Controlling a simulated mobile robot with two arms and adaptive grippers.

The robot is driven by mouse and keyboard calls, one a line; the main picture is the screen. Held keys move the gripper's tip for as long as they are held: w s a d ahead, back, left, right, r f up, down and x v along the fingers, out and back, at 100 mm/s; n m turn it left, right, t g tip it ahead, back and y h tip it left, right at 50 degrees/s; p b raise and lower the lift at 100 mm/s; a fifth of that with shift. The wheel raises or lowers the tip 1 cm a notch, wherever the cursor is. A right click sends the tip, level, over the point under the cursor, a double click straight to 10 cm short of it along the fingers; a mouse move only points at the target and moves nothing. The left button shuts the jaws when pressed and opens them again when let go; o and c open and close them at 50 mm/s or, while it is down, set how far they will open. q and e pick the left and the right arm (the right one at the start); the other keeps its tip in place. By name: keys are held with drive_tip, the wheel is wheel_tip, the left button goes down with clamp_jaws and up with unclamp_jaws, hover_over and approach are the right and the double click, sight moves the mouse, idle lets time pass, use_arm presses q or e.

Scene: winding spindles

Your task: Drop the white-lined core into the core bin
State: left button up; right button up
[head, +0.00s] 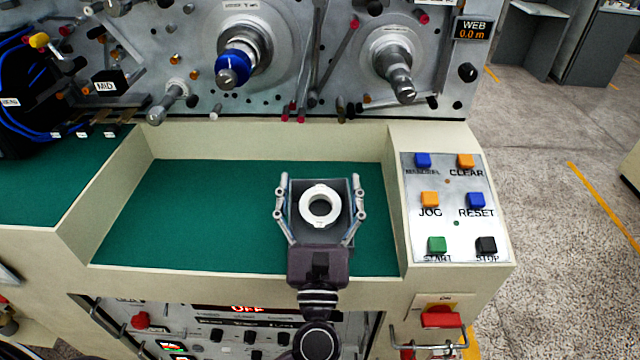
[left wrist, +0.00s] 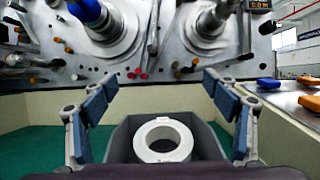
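The white-lined core is a thick white ring (head: 307,208) lying inside the dark grey core bin (head: 344,190), which stands on the green deck. In the left wrist view the core (left wrist: 141,141) sits between the walls of the bin (left wrist: 121,143), its hole facing up towards the camera. My left gripper (head: 319,181) is open, with one finger on each side of the bin. Its blue-padded fingers (left wrist: 160,84) are wide apart and do not touch the core. The underside of the core is hidden. My right gripper is in neither view.
A blue core (head: 236,62) sits on the left spindle; the right spindle (head: 397,80) looks bare. A cream wall surrounds the green deck (head: 200,220), clear left of the bin. A button panel (head: 456,205) stands at right. The front panel display reads OFF.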

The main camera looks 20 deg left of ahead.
use_arm(q)
drive_tip(key=shift+s+f, duration=0.15)
drive_tip(key=v, duration=1.1)
drive_tip(key=shift+s, duration=0.3)
drive_tip(key=shift+f, duration=0.1)
